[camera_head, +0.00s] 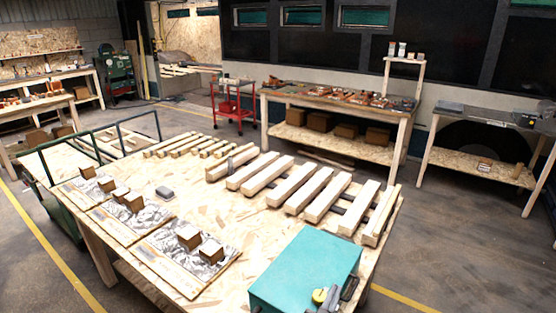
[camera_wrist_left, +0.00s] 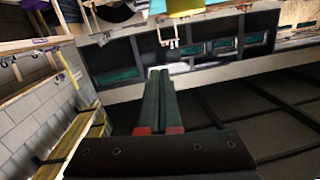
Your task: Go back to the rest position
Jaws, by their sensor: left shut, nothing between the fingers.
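My left gripper (camera_wrist_left: 160,75) shows in the left wrist view, with its two dark fingers together and nothing between them. Red parts show at the base of the fingers. It is clear of any object, with the dark wall panels and windows beyond it. I cannot make out either gripper in the head view. My right gripper is in neither view.
A large chipboard table (camera_head: 230,215) fills the middle, bearing pale wooden beams (camera_head: 297,187), boards with small wooden blocks (camera_head: 189,237) and a teal box (camera_head: 305,268). A red cart (camera_head: 233,105) and a workbench (camera_head: 340,103) stand behind. Grey floor is open at right.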

